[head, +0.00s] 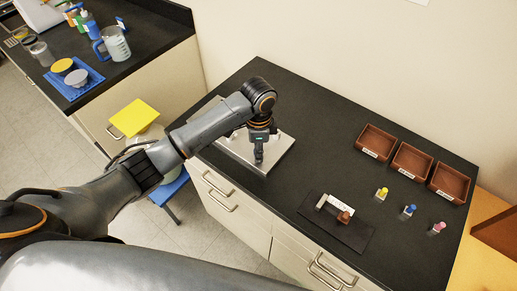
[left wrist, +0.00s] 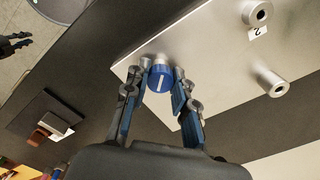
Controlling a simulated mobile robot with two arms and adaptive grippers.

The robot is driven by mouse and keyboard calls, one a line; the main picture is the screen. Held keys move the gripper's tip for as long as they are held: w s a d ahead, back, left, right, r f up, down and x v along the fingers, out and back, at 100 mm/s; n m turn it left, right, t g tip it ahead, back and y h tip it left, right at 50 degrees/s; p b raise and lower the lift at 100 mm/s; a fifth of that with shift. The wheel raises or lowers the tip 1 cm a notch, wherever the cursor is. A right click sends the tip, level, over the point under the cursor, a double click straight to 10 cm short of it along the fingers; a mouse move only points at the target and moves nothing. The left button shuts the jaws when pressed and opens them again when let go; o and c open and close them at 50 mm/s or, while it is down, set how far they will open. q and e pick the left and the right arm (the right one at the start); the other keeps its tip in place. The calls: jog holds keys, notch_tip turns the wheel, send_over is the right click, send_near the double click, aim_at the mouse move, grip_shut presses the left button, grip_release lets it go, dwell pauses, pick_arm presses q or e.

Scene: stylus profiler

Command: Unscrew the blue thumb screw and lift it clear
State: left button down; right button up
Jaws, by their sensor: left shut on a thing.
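The blue thumb screw (left wrist: 160,79) has a round blue head with a pale line across it. In the left wrist view it sits between the fingertips of my left gripper (left wrist: 163,86), which is shut on it. A silver post shows right behind the screw, near the edge of the silver plate (left wrist: 205,50). I cannot tell how far the screw is threaded in. In the head view my left gripper (head: 259,157) points down over the plate (head: 277,158) and hides the screw. A dark gripper, likely my right one (left wrist: 14,44), shows small at the wrist view's left edge.
Two more silver posts (left wrist: 257,12) (left wrist: 272,81) stand on the plate by a label "2". On the black bench, a dark mat (head: 345,234) holds small parts. Three brown trays (head: 411,162) and small yellow, blue and pink items stand to the right.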

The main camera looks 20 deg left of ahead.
pick_arm(q)
jog(key=n, duration=0.7)
jog(key=shift+d+n, duration=0.1)
jog(key=shift+n, duration=0.2)
jog(key=n, duration=1.2)
jog(key=shift+n, duration=0.3)
jog(key=n, duration=0.5)
jog(key=shift+n, duration=0.8)
jog(key=c, duration=1.3)
grip_release()
jog(key=shift+c, duration=0.2)
jog(key=shift+a, duration=0.2)
